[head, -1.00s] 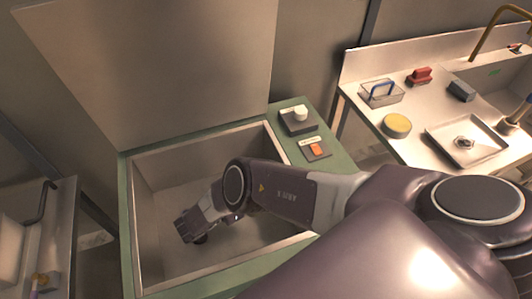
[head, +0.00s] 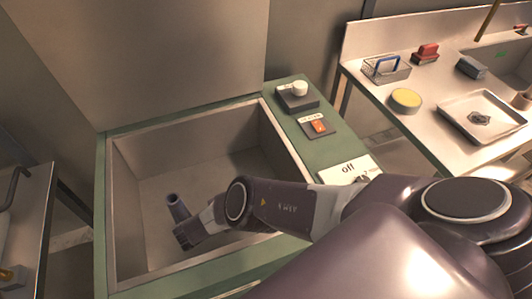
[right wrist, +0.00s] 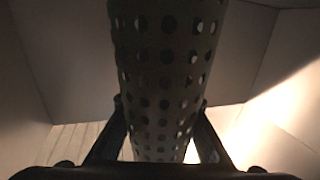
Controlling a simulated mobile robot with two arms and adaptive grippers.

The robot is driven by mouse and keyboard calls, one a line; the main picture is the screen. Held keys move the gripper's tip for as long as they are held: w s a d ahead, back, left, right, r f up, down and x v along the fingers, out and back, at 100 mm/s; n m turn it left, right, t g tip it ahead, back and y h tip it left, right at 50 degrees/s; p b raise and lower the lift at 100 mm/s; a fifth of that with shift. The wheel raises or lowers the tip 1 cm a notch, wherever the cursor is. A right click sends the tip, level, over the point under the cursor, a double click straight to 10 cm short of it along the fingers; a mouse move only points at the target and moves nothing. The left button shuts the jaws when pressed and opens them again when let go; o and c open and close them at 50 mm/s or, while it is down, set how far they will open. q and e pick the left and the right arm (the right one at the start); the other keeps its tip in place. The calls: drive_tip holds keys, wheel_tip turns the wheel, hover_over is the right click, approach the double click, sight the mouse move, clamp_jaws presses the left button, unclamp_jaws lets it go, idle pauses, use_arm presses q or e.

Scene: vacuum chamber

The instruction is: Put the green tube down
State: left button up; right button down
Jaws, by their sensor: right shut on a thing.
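My right arm reaches into the open chamber (head: 139,268). My right gripper (head: 184,236) is low inside it, shut on a tube (head: 177,206) whose upper end sticks up beyond the fingers. The tube looks dark grey in this light; I cannot make out green. In the right wrist view, the tube (right wrist: 165,60) is a perforated cylinder between the two fingers (right wrist: 160,135). Its lower end is hidden, so I cannot tell whether it touches the chamber floor. My left gripper is not in view.
The chamber's raised lid (head: 180,60) stands behind it. A panel with a knob (head: 299,89) and an orange switch (head: 319,126) is on the right rim, beside an "off" label (head: 347,169). A bench at right holds a tray (head: 455,105), basket (head: 386,68) and yellow round item (head: 406,99).

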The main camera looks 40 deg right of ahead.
drive_tip(key=shift+f, duration=0.1)
drive_tip(key=shift+f, duration=0.1)
drive_tip(key=c, duration=1.7)
unclamp_jaws()
